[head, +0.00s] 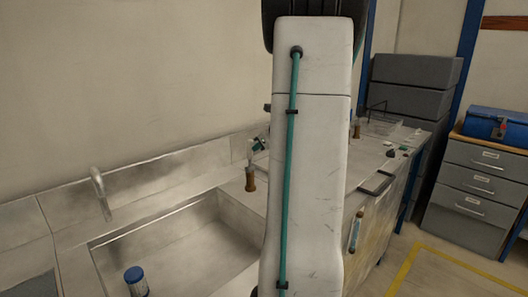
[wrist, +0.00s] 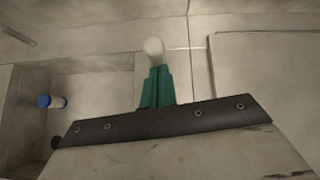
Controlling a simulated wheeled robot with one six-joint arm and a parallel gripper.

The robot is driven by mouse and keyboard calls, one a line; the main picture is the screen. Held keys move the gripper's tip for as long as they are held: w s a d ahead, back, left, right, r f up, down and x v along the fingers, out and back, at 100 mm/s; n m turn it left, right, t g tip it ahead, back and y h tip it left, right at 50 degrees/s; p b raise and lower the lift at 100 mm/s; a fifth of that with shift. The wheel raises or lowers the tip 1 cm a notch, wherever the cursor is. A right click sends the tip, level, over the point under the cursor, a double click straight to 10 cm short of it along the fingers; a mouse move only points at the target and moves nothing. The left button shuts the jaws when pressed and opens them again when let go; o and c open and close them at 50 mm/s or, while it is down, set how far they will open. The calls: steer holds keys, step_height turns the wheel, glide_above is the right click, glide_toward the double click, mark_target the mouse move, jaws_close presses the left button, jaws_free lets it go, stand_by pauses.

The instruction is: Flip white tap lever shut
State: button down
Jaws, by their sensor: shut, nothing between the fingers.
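The white tap lever shows in the wrist view as a pale rounded end (wrist: 153,46) just beyond my fingertips. My gripper (wrist: 158,72) has its green fingers shut together with nothing between them. The fingertips seem to touch or nearly touch the pale end; I cannot tell which. In the head view my gripper (head: 259,145) is partly hidden behind my arm, above a brown tap body (head: 250,179) at the back of the steel counter. The lever is not clear in the head view, so I cannot tell its angle.
A steel sink (head: 165,250) lies left of my arm, with a curved spout (head: 101,194) behind it. A blue-capped bottle (head: 136,281) stands in the sink. Grey drawers (head: 475,185) with a blue toolbox (head: 495,125) are at right. Bare counter shows around the tap.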

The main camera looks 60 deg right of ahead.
steer(key=shift+w+d+r, duration=0.1)
steer(key=shift+w+r, duration=0.45)
steer(key=shift+w, duration=0.2)
steer(key=s, duration=0.5)
step_height(320, 180, up, 9)
steer(key=s, duration=0.2)
steer(key=shift+a, duration=0.4)
steer(key=shift+f, duration=0.1)
